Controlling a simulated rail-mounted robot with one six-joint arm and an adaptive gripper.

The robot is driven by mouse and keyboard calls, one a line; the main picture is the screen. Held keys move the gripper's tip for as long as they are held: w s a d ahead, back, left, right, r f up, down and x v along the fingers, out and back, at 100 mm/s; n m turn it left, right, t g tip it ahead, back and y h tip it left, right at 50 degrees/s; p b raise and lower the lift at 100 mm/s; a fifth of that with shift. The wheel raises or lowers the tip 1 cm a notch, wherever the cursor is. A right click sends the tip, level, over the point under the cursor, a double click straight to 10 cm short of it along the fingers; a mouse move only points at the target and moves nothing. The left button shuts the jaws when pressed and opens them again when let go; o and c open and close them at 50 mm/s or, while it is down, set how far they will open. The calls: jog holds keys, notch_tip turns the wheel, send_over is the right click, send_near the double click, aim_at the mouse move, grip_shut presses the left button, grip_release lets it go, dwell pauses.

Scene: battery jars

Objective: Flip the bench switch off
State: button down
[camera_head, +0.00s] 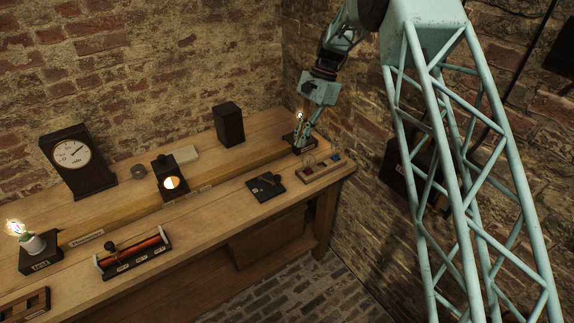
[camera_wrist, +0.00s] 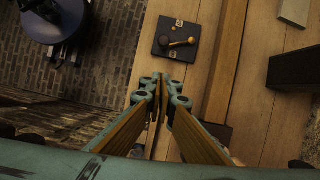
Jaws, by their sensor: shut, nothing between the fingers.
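The bench switch (camera_head: 266,186) is a small dark square base with a lever, near the front edge of the bench's right part. My gripper (camera_head: 304,146) is pointed down over the right end of the bench, behind and to the right of the switch. In the wrist view my gripper (camera_wrist: 162,84) is shut and empty, its fingertips apart from the switch.
A dark lamp base (camera_head: 293,140) with a glowing bulb stands close behind my gripper. A wooden rack (camera_head: 318,173) lies right of the switch. A tall dark box (camera_head: 228,125) stands at the back.

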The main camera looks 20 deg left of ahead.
jog(key=shift+f, duration=0.1)
jog(key=b+x, duration=0.1)
jog(key=x, duration=0.8)
jog(key=shift+s+f, duration=0.2)
jog(key=shift+f, duration=0.15)
jog(key=shift+s+a, duration=0.85)
jog(key=shift+s, duration=0.25)
jog(key=shift+s+a+f, duration=0.15)
jog(key=shift+s+a, duration=0.2)
jog(key=shift+s, duration=0.2)
jog(key=shift+d, duration=0.15)
jog(key=shift+s, duration=0.2)
